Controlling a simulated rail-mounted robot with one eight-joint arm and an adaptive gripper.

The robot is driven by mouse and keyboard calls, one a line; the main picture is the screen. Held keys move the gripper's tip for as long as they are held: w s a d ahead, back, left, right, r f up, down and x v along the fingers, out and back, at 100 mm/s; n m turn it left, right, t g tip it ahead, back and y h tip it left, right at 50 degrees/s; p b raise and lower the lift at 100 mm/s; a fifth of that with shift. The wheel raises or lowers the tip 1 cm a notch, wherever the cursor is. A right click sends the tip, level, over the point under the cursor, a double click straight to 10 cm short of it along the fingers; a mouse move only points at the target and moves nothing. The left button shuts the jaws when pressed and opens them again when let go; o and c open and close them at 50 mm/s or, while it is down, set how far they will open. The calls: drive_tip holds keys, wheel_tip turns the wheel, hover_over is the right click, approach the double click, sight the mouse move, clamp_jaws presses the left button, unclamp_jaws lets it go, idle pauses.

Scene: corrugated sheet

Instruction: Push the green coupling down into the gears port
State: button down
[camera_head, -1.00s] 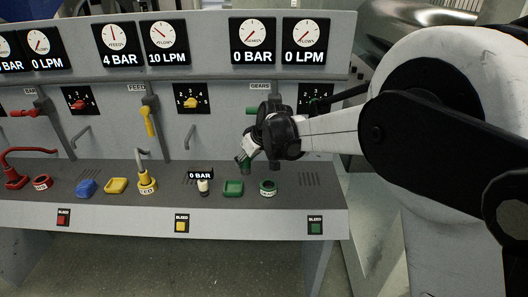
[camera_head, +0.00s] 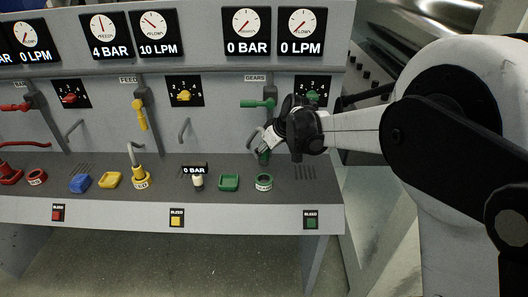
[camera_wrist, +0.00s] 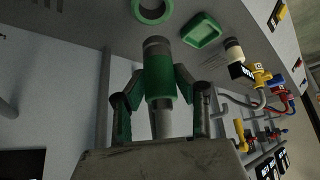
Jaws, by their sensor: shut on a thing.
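The green coupling (camera_head: 264,156) is held in my gripper (camera_head: 269,146), above the shelf of the panel. In the wrist view the coupling (camera_wrist: 159,82) has a green body with a grey end and sits between the two fingers of my gripper (camera_wrist: 160,92). The gears port (camera_head: 264,183) is a green ring on the shelf, just below the coupling in the head view. In the wrist view the port (camera_wrist: 152,12) shows beyond the coupling's grey end, with a visible gap. The coupling is apart from the port.
A green square cap (camera_head: 229,182) lies left of the port. A white fitting with a 0 BAR display (camera_head: 196,178) stands further left. A yellow coupling (camera_head: 140,178) stands in the feed port. A green lever valve (camera_head: 258,103) is on the wall behind my gripper.

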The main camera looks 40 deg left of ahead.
sight(264, 164)
drive_tip(key=shift+f+b, duration=1.95)
drive_tip(key=shift+f, duration=0.95)
drive_tip(key=shift+b, duration=0.6)
drive_tip(key=shift+f+b, duration=1.45)
drive_tip(key=shift+f, duration=0.45)
drive_tip(key=c, duration=1.3)
unclamp_jaws()
drive_tip(key=shift+o, duration=0.2)
drive_tip(key=shift+r, duration=0.1)
drive_tip(key=v, duration=1.2)
